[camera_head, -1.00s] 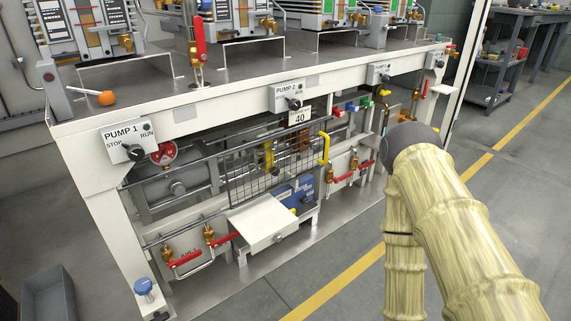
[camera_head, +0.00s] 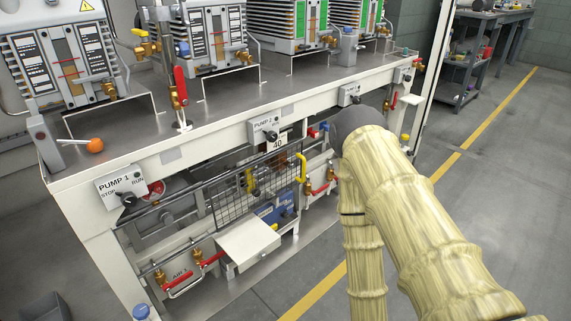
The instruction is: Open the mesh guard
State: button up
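The mesh guard (camera_head: 228,202) is a dark wire grid panel under the bench, below the PUMP 2 switch. It stands upright in front of the pump parts and looks closed. A yellow handle (camera_head: 301,168) sits at its right edge. My arm, in a pale yellow ribbed cover, comes in from the lower right and reaches toward the bench, to the right of the guard. My gripper does not show; the dark round joint of the arm hides that part of the bench front.
A white box (camera_head: 248,243) juts out below the guard. Red-handled valves (camera_head: 182,283) sit at the lower left. The PUMP 1 switch (camera_head: 122,190) and PUMP 2 switch (camera_head: 265,127) stick out from the bench edge. Open floor with a yellow line (camera_head: 465,144) lies to the right.

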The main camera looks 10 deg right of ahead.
aim_at(302, 180)
jog(key=u, duration=1.7)
jog(key=k, duration=0.9)
jog(key=z, duration=1.25)
jog(key=i, duration=0.5)
jog(key=z, duration=0.05)
